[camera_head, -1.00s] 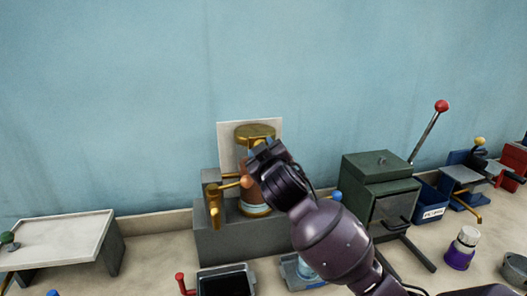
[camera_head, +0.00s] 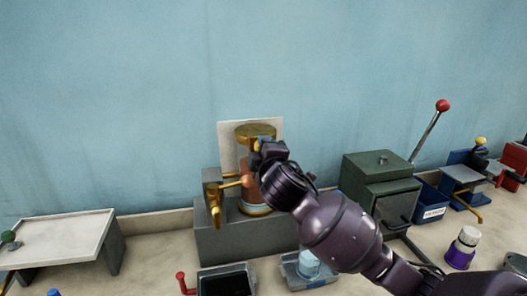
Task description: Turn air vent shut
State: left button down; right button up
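A copper and brass oil vessel (camera_head: 254,209) stands on a grey stepped block, with a brass lid (camera_head: 255,132) on top and a brass tap (camera_head: 215,203) on its left side. My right gripper (camera_head: 258,150) is at the upper front of the vessel, just under the lid. A small yellow-brass part shows beside its fingers; I cannot tell whether this is the air vent. The fingers are small and partly hidden by the wrist, so their opening does not show. My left gripper is not in view.
A white-topped stand (camera_head: 65,240) is at the left. A black tray (camera_head: 226,281) and a tray with a pale blue-white container (camera_head: 308,263) are in front. A green box (camera_head: 381,185) with a red-knobbed lever (camera_head: 442,106) stands to the right.

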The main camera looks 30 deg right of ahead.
jog(key=shift+n, duration=0.3)
jog(key=o, duration=0.9)
pick_arm(q)
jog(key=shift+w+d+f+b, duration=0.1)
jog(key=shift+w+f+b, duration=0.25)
jog(key=shift+b, duration=0.45)
pick_arm(e)
jog(key=v, duration=1.1)
